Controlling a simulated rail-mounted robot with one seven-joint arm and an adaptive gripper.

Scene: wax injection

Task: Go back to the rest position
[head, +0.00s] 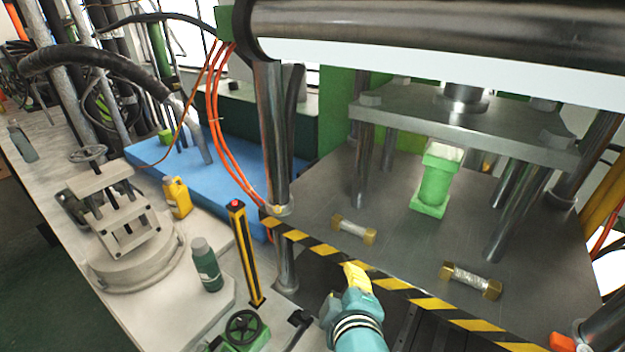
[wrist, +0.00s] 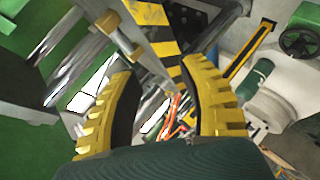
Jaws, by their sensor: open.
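My gripper (head: 356,278) is at the bottom centre of the head view, at the press's striped front edge. In the wrist view my gripper (wrist: 161,68) shows two yellow ridged fingers spread apart, with nothing held between them. The press bed (head: 400,240) lies just beyond it. A green block-like part (head: 434,188) stands upright on the bed under the raised plate (head: 470,135). Two clear cylinders with brass-coloured ends, a left one (head: 355,230) and a right one (head: 470,280), lie on the bed, apart from my gripper.
Steel columns (head: 272,140) flank the bed. Left of the press are a yellow-and-black post (head: 244,250), a green bottle (head: 206,264), a yellow bottle (head: 177,197) and a grey clamp fixture (head: 110,215). Orange hoses (head: 214,120) hang by the left column.

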